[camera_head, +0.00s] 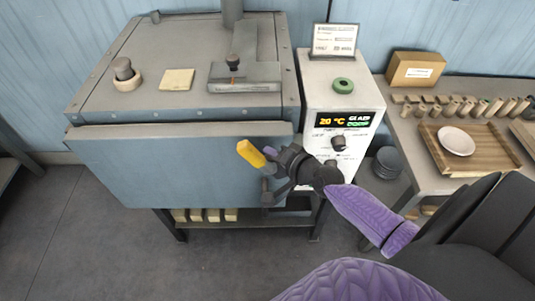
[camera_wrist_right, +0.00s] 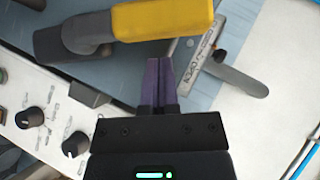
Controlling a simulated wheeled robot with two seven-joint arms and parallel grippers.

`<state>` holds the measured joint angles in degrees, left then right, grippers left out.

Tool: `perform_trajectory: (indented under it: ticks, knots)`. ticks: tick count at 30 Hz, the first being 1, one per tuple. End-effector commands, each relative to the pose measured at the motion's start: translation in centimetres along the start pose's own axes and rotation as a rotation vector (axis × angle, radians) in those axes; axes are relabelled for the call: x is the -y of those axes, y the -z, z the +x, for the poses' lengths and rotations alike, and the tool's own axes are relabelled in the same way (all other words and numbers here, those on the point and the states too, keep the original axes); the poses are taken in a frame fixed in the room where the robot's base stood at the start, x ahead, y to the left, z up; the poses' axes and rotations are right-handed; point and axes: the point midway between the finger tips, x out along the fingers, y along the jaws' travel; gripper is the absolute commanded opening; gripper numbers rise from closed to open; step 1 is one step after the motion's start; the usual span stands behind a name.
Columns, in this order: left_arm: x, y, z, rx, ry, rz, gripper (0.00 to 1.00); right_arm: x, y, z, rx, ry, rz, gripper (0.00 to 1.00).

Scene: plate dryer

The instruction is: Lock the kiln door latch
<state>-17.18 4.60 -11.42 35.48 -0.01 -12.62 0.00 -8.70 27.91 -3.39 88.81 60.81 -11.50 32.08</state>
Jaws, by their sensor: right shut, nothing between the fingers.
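The kiln (camera_head: 190,60) is a blue-grey box with a front door (camera_head: 170,165). A dark gap runs along the door's top edge; I cannot tell whether the door is fully closed. The latch handle has a yellow grip (camera_head: 251,153), tilted, at the door's right side. In the right wrist view the yellow grip (camera_wrist_right: 163,18) joins a dark arm (camera_wrist_right: 75,40). My right gripper (camera_head: 274,167) is shut and empty beside the handle. Its purple fingertips (camera_wrist_right: 160,70) lie just below the grip; contact is unclear. My left gripper is not in view.
The white control box (camera_head: 318,90) with display and knobs stands right of the door, close to my right wrist. A side table (camera_head: 402,125) holds a wooden tray (camera_head: 500,158) with a bowl (camera_head: 456,141). Floor left of the kiln (camera_head: 70,220) is clear.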

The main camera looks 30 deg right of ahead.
Motion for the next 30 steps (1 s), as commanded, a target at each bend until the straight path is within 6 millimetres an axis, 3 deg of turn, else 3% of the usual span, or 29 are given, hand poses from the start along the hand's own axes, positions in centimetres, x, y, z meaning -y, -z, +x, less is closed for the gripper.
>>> perform_trajectory:
  ticks: [6,17,30]
  knots:
    - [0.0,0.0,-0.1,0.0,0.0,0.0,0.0,0.0,-1.0,1.0,0.0,0.0,0.0,0.0]
    - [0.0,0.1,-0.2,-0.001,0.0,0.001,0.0,0.1,-1.0,1.0,-0.001,-0.003,-0.003,0.0]
    - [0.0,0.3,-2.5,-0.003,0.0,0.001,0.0,0.5,-1.4,1.4,-0.001,-0.063,-0.061,0.0]
